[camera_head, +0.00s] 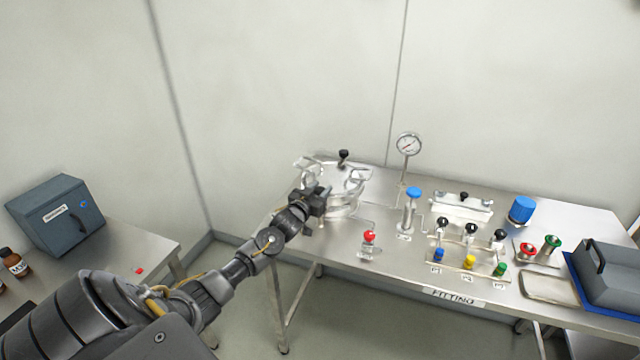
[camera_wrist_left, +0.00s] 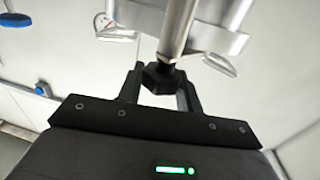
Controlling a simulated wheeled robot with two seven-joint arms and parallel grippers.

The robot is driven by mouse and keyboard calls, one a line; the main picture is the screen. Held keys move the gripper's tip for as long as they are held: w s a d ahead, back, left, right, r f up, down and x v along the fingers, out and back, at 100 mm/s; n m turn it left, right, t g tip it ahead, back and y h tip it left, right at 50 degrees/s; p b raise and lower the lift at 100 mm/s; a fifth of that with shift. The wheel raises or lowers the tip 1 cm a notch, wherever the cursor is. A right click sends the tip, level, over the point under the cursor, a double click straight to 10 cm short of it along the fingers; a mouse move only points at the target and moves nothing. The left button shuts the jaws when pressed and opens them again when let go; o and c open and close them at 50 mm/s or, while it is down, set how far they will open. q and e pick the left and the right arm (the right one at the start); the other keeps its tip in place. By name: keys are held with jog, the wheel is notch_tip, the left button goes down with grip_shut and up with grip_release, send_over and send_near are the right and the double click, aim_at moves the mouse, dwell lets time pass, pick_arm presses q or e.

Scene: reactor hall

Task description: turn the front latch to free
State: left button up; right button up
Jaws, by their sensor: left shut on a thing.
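A silver round vessel (camera_head: 345,178) with a black knob on its lid and metal latches around its rim stands at the left end of the steel table. My left gripper (camera_head: 316,194) is at the vessel's front left side. In the left wrist view the left gripper (camera_wrist_left: 160,88) is shut on the black end of a metal rod, the front latch (camera_wrist_left: 176,35). The rod runs up in front of the vessel's silver rim (camera_wrist_left: 225,40). In the head view the gripper hides the latch's grip. My right gripper is not in view.
The steel table (camera_head: 395,262) also bears a red-knobbed valve (camera_head: 369,238), a pressure gauge (camera_head: 409,145), a blue-capped cylinder (camera_head: 412,205) and a valve manifold (camera_head: 470,240). A grey case (camera_head: 608,270) is at the right. A blue-grey box (camera_head: 55,220) stands on the left table.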

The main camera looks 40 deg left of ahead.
pick_arm(q)
jog(key=n+g+y, duration=0.1)
jog(key=n+y, duration=0.2)
jog(key=y, duration=0.1)
jog(key=shift+d+f, duration=0.1)
jog(key=n+g+y+b, duration=0.1)
jog(key=n+g+y, duration=0.1)
jog(key=y, duration=0.1)
jog(key=shift+n+g+y, duration=0.3)
jog(key=shift+n+y, duration=0.1)
jog(key=n+g+y+b, duration=0.3)
jog(key=g+y, duration=0.1)
jog(key=shift+f+n+b, duration=0.1)
jog(key=shift+n+b, duration=0.2)
jog(key=shift+b, duration=0.1)
jog(key=shift+n+g+y+b, duration=0.65)
jog(key=shift+g+b, duration=0.2)
jog(key=shift+g, duration=0.35)
jog(key=shift+r, duration=0.3)
jog(key=o, duration=1)
